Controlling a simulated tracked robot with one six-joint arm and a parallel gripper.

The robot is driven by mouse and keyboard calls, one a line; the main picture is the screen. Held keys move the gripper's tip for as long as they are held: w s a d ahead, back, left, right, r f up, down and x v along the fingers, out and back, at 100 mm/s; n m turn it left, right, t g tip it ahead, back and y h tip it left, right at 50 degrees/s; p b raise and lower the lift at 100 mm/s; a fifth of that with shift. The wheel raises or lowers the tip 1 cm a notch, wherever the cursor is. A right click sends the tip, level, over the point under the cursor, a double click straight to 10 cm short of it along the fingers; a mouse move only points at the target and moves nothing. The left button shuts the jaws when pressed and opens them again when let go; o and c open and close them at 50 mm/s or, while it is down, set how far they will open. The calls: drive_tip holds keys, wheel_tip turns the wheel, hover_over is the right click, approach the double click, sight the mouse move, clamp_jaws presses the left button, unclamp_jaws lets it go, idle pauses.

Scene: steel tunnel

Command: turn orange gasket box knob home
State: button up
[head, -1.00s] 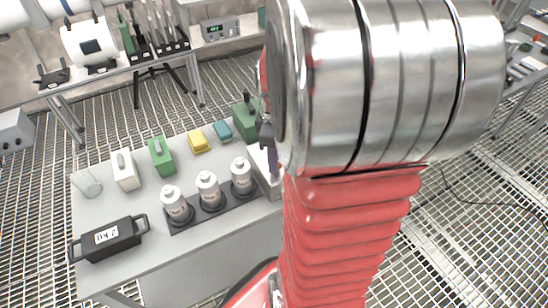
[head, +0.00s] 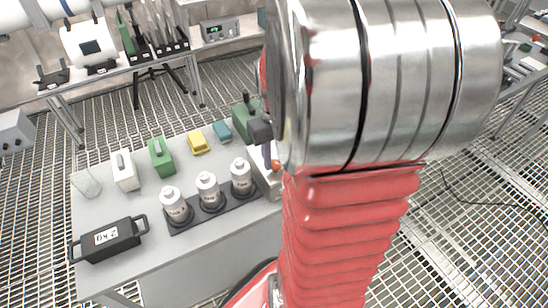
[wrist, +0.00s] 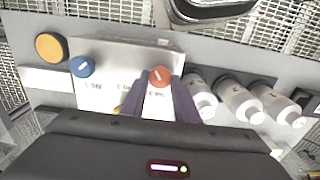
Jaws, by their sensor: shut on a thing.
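A pale box with a white label face (wrist: 112,92) carries a blue knob (wrist: 82,67) on the left and an orange knob (wrist: 159,76) on the right, each with a light pointer mark. My gripper (wrist: 162,82) has its two dark fingers on either side of the orange knob and is shut on it. A yellow patch beside the left finger is mostly hidden. The head view shows the orange knob (head: 275,164) and part of the box (head: 262,178) at the table's right end, largely hidden by my arm.
White bottles (head: 207,190) stand in a dark rack beside the box. A black 2 kg case (head: 107,240), a glass (head: 86,184) and white, green, yellow and teal blocks share the grey table (head: 160,258). A round orange-yellow thing (wrist: 50,47) lies beyond the box.

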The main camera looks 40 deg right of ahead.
drive_tip(key=m, duration=0.4)
drive_tip(key=shift+m, duration=0.3)
drive_tip(key=m, duration=0.3)
drive_tip(key=shift+m, duration=0.4)
drive_tip(key=m, duration=0.4)
drive_tip(key=shift+s+m, duration=0.1)
drive_tip(key=shift+m, duration=1.8)
drive_tip(key=o, duration=1.1)
drive_tip(key=shift+c, duration=0.2)
drive_tip(key=shift+d+r, duration=0.1)
wheel_tip(320, 180, up, 14)
drive_tip(key=shift+f, duration=0.2)
